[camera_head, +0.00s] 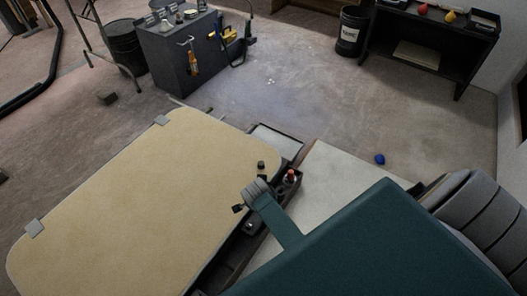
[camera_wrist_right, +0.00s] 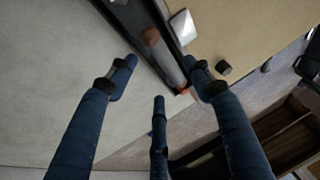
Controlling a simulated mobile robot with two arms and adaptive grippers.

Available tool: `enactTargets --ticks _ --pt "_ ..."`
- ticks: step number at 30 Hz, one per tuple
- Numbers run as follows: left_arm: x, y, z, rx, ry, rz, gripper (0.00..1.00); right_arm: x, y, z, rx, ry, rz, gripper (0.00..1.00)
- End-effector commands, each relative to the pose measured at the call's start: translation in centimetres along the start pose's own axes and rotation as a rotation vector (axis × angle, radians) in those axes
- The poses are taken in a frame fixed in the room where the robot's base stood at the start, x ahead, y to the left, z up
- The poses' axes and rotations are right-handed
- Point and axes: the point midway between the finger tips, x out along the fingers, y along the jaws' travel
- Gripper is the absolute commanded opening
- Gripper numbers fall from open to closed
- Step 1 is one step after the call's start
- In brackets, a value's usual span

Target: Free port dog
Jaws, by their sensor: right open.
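My right gripper (camera_wrist_right: 162,72) is open in the right wrist view, its blue fingers spread apart. Beyond its fingertips, a grey cylinder (camera_wrist_right: 168,62) with a reddish-brown end (camera_wrist_right: 150,37) lies along a dark trough; I see no finger closed on it. In the head view a red-topped piece (camera_head: 290,175) stands in the dark trough (camera_head: 228,258). I cannot tell which piece is the port dog. My teal arm covers the lower right of the head view and hides part of the trough. My left gripper is not in view.
A beige panel (camera_head: 130,205) with grey corner clips fills the left foreground. A small dark knob (camera_head: 261,165) is at its right edge. A dark cabinet (camera_head: 180,55), a black bin (camera_head: 351,30) and a shelf table (camera_head: 420,45) stand behind.

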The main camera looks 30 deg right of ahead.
Motion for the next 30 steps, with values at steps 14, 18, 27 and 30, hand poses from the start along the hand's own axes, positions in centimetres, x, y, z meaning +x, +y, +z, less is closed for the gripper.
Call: enactTargets --ticks 14,18,27,30 --pt "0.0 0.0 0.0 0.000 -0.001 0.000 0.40 -5.9 0.3 -0.2 0.001 0.002 0.005 0.51" --pt "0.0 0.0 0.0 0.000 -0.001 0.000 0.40 -6.2 0.4 -0.2 0.002 0.002 0.006 0.51" --pt "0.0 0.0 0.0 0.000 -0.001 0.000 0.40 -6.2 0.4 -0.2 0.001 0.002 0.006 0.51" --pt "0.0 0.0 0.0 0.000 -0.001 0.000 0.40 -6.2 0.3 -0.2 0.001 0.002 0.006 0.51"
